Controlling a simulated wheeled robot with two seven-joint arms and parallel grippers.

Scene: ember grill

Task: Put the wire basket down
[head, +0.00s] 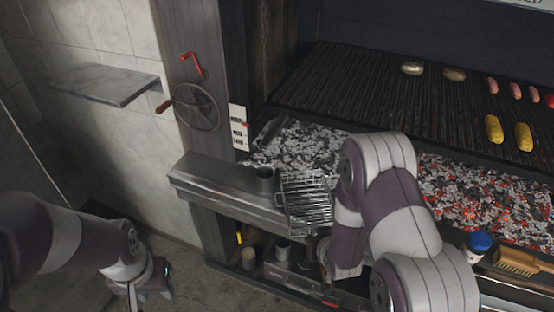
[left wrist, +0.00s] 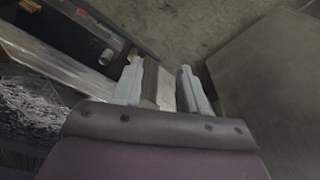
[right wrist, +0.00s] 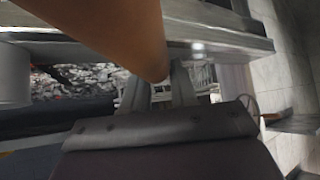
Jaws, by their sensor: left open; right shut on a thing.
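The wire basket (head: 306,199), a silvery grid, is at the right end of the steel ledge, in front of the coal bed in the head view. Part of it is behind my right arm. I cannot tell whether it touches the ledge. In the right wrist view its wires (right wrist: 203,76) show past the fingers, and a thick brown handle (right wrist: 110,30) crosses close to the camera. My right gripper (right wrist: 162,92) is shut on the basket's handle; the head view hides its fingers. My left gripper (left wrist: 158,84) is open and empty, low at the lower left in the head view (head: 150,288).
The steel ledge (head: 215,182) runs left of the basket. Coals (head: 480,195) glow at the right under the grate (head: 350,85), which carries food. A crank wheel (head: 195,107) and a wall shelf (head: 105,83) are at left. A brush (head: 516,262) and blue-capped jar (head: 479,244) stand front right.

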